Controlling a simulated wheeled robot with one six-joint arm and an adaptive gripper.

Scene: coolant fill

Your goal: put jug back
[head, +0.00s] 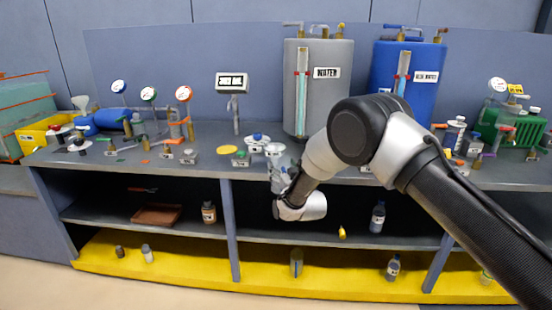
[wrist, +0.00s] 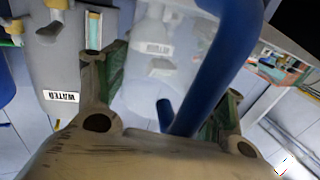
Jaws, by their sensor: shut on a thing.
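The jug (wrist: 150,75) shows in the wrist view as a clear, see-through body with a thick blue handle. My gripper (wrist: 165,90) is shut on it, with the blue handle running between the two fingers. In the head view my gripper (head: 277,178) is at the front edge of the bench, left of my arm's elbow. The jug is hard to make out there, small and partly hidden by my wrist. I cannot tell the jug's tilt or whether it touches the bench. The level of any liquid in it is unclear.
The grey WATER tank (head: 337,85) stands behind, with the blue tank (head: 424,65) to its right. Small caps and parts crowd the bench top (head: 205,150). Below are a dark shelf (head: 95,212) with a brown tray (head: 157,215) and a yellow bottom shelf (head: 190,272) with several bottles.

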